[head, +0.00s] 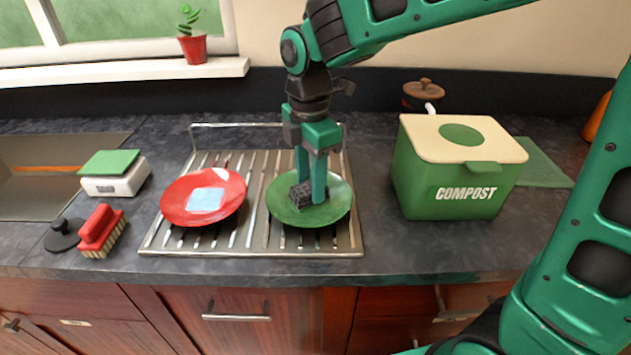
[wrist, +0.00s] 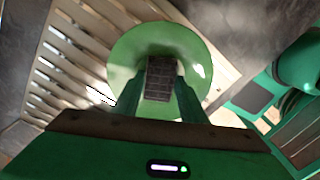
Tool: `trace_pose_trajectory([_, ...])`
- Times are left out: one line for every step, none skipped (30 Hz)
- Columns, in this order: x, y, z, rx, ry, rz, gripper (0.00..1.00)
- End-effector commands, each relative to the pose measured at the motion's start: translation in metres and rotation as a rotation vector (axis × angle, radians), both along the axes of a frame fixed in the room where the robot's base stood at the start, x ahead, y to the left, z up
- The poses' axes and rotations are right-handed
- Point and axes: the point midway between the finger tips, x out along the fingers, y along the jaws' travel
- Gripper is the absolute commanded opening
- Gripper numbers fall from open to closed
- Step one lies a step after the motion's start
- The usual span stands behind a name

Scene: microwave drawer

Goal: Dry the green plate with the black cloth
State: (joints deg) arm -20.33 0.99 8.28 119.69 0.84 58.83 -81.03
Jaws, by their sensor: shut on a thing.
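The green plate (head: 284,212) lies on the right part of the metal drying rack; it also shows in the wrist view (wrist: 132,55). My gripper (head: 311,195) points down over the plate and is shut on the black cloth (head: 300,196). The cloth is a small dark block between the fingers in the wrist view (wrist: 159,78). It is at the plate's middle and looks to be touching it, though the contact itself is hidden. The fingers cover part of the plate's centre.
A red plate (head: 178,203) with a light blue cloth (head: 205,200) lies on the rack (head: 251,215) to the left. A green compost bin (head: 425,188) stands close on the right. A red brush (head: 101,228) and a sponge holder (head: 115,183) are at the left by the sink (head: 40,190).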

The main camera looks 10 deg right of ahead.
Motion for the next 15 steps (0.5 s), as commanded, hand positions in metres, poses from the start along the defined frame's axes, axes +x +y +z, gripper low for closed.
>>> trace_pose_trajectory([0.001, 0.0, 0.005, 0.001, -0.004, 0.0, 0.2])
trace_pose_trajectory([0.001, 0.0, 0.008, 0.001, -0.004, 0.0, 0.2])
trace_pose_trajectory([0.0, 0.0, 0.012, 0.001, -0.003, 0.0, 0.2])
trace_pose_trajectory([0.0, 0.0, 0.014, 0.001, -0.003, 0.0, 0.2])
trace_pose_trajectory([0.0, 0.0, 0.016, 0.001, -0.003, 0.0, 0.2])
trace_pose_trajectory([0.0, 0.0, 0.02, 0.001, -0.002, 0.0, 0.2])
trace_pose_trajectory([0.0, 0.0, 0.023, 0.001, -0.002, 0.0, 0.2])
trace_pose_trajectory([0.001, 0.0, 0.025, 0.001, -0.003, 0.0, 0.2])
trace_pose_trajectory([0.001, 0.0, 0.029, 0.002, -0.003, 0.0, 0.2])
trace_pose_trajectory([0.001, 0.0, 0.031, 0.002, -0.003, 0.0, 0.2])
trace_pose_trajectory([0.0, 0.0, 0.034, 0.001, -0.003, 0.0, 0.2])
trace_pose_trajectory([0.0, 0.0, 0.037, 0.001, -0.003, 0.0, 0.2])
trace_pose_trajectory([0.0, 0.0, 0.04, 0.002, -0.003, 0.0, 0.2])
trace_pose_trajectory([0.0, 0.0, 0.043, 0.002, -0.003, 0.0, 0.2])
trace_pose_trajectory([0.0, 0.0, 0.046, 0.002, -0.003, 0.0, 0.2])
